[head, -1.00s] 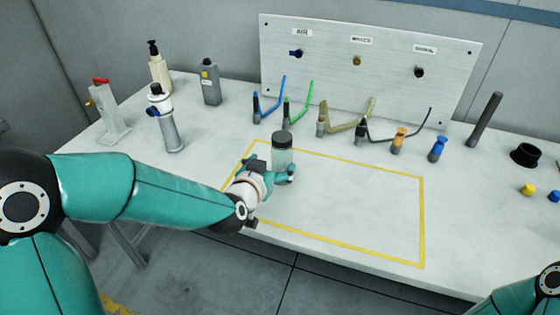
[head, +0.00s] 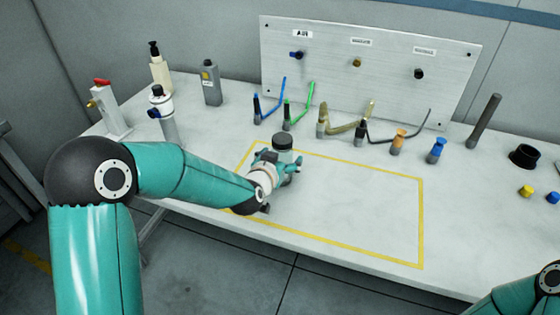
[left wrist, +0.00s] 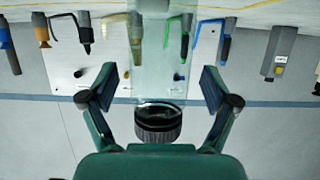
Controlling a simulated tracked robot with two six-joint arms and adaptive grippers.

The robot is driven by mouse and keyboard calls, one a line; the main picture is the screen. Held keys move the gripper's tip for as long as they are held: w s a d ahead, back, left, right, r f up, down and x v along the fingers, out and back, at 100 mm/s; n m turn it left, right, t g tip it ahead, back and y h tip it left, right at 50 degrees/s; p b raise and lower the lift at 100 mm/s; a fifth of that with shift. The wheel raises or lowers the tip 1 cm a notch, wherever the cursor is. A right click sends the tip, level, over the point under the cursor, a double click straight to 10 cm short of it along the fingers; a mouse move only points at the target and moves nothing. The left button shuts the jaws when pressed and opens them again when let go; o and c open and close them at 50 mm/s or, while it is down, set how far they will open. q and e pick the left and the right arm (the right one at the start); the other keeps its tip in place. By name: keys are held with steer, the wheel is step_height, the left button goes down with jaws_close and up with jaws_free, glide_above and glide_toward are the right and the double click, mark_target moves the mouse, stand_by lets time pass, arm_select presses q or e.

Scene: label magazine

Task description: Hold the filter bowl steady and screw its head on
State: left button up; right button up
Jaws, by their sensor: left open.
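A clear cylindrical vessel (head: 283,156), which looks like the filter bowl, stands upright inside the yellow outline with a dark ribbed top (head: 282,142) on it. My left gripper (head: 280,164) is open, with one finger on each side of the vessel. In the left wrist view, which is upside down, the clear body (left wrist: 152,75) and dark top (left wrist: 158,122) lie between the spread fingers (left wrist: 159,85), with gaps on both sides. Whether the dark top is the head, and whether it is screwed on, I cannot tell. My right gripper is out of view.
A silver unit with a black knob (head: 162,112), a red-topped stand (head: 110,108) and two bottles stand at the left. Several coloured hose ends lie behind the yellow outline (head: 421,220), below a connector panel (head: 370,70). The outline's right half is clear.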

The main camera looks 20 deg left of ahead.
mark_target(283, 138)
arm_select(q)
steer(key=shift+w+f, duration=0.15)
steer(key=shift+w, duration=0.3)
steer(key=c, duration=1.4)
steer(key=shift+c, duration=0.2)
step_height(283, 138, up, 10)
steer(key=shift+r+p, duration=0.1)
steer(key=shift+p, duration=0.8)
step_height(283, 138, up, 10)
steer(key=p, duration=0.4)
steer(key=shift+p, duration=0.35)
